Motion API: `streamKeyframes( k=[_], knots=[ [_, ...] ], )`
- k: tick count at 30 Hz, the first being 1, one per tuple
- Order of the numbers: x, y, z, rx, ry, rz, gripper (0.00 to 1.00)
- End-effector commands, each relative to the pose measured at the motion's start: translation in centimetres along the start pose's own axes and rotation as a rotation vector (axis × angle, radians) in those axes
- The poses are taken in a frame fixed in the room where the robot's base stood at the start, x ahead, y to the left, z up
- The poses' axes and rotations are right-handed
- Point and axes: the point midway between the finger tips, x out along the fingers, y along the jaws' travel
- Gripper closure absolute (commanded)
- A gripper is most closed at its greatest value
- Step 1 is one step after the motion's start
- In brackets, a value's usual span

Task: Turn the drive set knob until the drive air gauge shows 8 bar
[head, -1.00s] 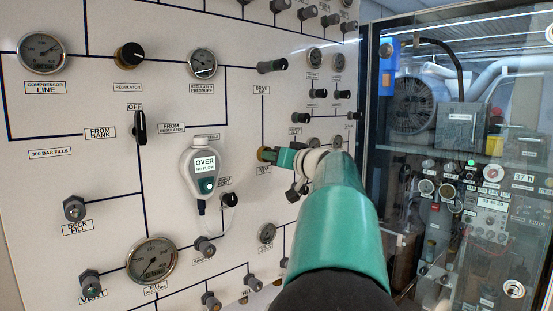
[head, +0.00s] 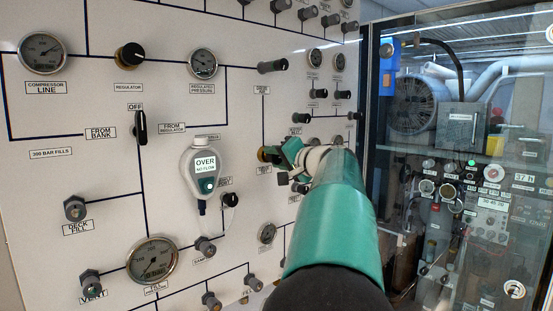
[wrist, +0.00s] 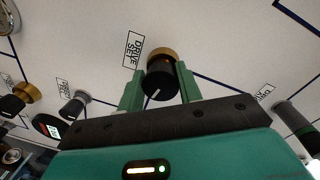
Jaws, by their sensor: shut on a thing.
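The drive set knob (wrist: 160,80) is a black knob on a brass collar, with a white line on its face. The DRIVE SET label (wrist: 133,50) sits beside it, upside down in the wrist view. My gripper (wrist: 160,90) has its two green fingers on either side of the knob, closed on it. In the head view my gripper (head: 280,153) reaches the panel, and the knob's brass part (head: 264,154) shows at the fingertips. I cannot tell for sure which dial is the drive air gauge.
A white hanging meter (head: 203,172) reading OVER is to the left. A glass-fronted cabinet (head: 470,130) stands at the right.

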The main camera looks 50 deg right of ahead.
Motion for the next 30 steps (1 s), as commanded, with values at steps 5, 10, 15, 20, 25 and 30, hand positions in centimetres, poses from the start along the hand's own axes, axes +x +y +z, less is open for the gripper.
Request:
streamKeyframes(
  k=[5,10,15,20,25,30],
  knots=[
    [0.0,-0.1,0.0,0.013,-0.002,-0.002,0.88],
    [0.0,-0.1,0.0,0.013,-0.002,-0.003,0.88],
    [0.0,-0.2,0.0,0.012,-0.001,-0.003,0.55],
    [0.0,-0.1,0.0,0.012,-0.001,-0.002,0.44],
    [-0.1,-0.1,0.0,0.012,0.0,-0.002,0.44],
    [-1.3,-0.1,0.0,0.012,0.0,-0.001,0.44]
  ],
)
